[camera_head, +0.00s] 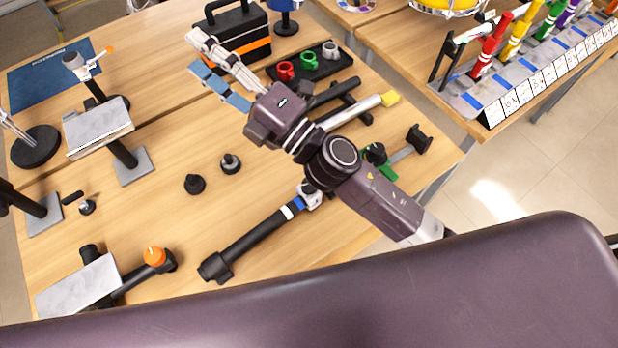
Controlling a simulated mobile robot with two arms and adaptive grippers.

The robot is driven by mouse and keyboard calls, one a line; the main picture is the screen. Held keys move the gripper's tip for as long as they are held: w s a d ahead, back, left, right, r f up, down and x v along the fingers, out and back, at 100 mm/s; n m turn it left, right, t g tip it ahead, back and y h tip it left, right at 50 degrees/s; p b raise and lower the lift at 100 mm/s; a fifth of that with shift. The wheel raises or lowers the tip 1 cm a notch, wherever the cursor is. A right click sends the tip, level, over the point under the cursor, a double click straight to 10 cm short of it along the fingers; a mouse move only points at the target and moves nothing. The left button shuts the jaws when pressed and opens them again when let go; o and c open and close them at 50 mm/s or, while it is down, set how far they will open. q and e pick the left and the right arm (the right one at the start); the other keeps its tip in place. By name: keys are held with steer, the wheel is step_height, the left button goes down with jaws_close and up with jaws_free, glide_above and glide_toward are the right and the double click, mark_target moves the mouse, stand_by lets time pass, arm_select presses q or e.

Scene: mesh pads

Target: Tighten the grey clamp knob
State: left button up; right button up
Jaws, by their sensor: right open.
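A black holder (337,66) near the back of the wooden table carries a red, a green and a grey ring-like piece in a row. The grey piece (330,50) is at its right end and may be the grey clamp knob; I cannot tell for sure. A pale grey clamp-like part (313,194) also shows on a black tube, partly beside my arm. My right gripper (195,53) is open and empty, one finger pale and one blue. It reaches over the table, left of the holder, its tips apart in front of the black case.
A black case (228,22) with an orange stripe stands at the back. Black tubes and a yellow-ended rod (388,98) lie right of my arm. Grey plates on stands (98,122) are at left. Two black knobs (194,184) stand mid-table. Bare wood shows around them.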

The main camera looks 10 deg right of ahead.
steer(key=s+a+n+g+y, duration=0.5)
steer(key=s+a+n+g, duration=0.4)
steer(key=n, duration=0.4)
step_height(320, 180, down, 3)
steer(key=s+a+n+g, duration=0.2)
steer(key=s+n+g, duration=0.1)
steer(key=n+g, duration=0.2)
steer(key=n+g+h, duration=0.2)
steer(key=n+h, duration=1)
steer(key=h, duration=0.8)
glide_above(309, 183)
step_height(309, 183, down, 24)
steer(key=shift+s+a+f+p, duration=0.1)
steer(key=shift+a+p, duration=0.05)
steer(key=shift+p, duration=0.15)
steer(key=shift+d+f, duration=0.1)
steer(key=shift+d, duration=0.15)
step_height(309, 183, down, 6)
steer(key=p, duration=0.2)
steer(key=shift+p, duration=0.4)
steer(key=shift+a+f, duration=0.1)
steer(key=shift+f, duration=0.65)
